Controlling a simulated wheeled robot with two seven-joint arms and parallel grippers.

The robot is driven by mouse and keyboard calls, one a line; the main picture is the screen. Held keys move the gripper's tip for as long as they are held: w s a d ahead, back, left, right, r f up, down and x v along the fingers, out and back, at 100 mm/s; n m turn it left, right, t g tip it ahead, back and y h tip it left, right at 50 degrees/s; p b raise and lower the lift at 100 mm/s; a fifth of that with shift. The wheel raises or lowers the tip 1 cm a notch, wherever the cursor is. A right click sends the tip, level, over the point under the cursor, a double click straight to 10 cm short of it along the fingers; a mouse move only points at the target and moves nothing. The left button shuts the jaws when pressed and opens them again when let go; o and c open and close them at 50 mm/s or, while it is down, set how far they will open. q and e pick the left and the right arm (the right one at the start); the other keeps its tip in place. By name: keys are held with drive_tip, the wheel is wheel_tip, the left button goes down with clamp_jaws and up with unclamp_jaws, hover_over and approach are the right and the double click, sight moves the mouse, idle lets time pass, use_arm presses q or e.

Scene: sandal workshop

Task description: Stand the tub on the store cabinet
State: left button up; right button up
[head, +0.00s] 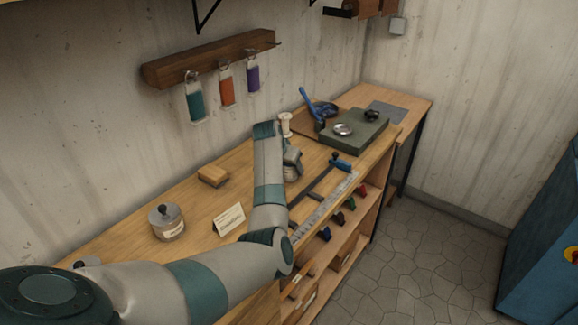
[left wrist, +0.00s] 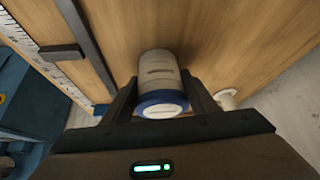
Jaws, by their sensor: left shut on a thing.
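A pale cylindrical tub (left wrist: 158,70) with a blue band and a white end shows in the left wrist view. It sits between the two dark fingers of my left gripper (left wrist: 161,92), which is shut on it over the wooden workbench. In the head view my left gripper (head: 292,160) is at the middle of the bench, and the tub (head: 291,173) shows only partly beside it. Whether the tub touches the bench is unclear. A tall blue cabinet-like body (head: 545,235) with a yellow and red button stands at the right edge; I cannot tell whether it is the store cabinet.
A white spool (head: 285,124) stands just behind my gripper. A green slab (head: 353,130) with small metal parts lies farther right. A steel ruler (head: 322,211) lies along the front edge. A lidded jar (head: 168,222), card (head: 230,218) and wooden block (head: 213,176) are left. The floor (head: 420,255) is clear.

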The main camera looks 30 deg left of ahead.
use_arm(q)
drive_tip(key=o, duration=1.1)
drive_tip(key=shift+o, duration=0.6)
drive_tip(key=shift+r, duration=0.1)
drive_tip(key=shift+v, duration=0.8)
drive_tip(key=b+v, duration=0.2)
drive_tip(key=v, duration=0.8)
drive_tip(key=shift+r, duration=0.3)
drive_tip(key=shift+s, duration=0.1)
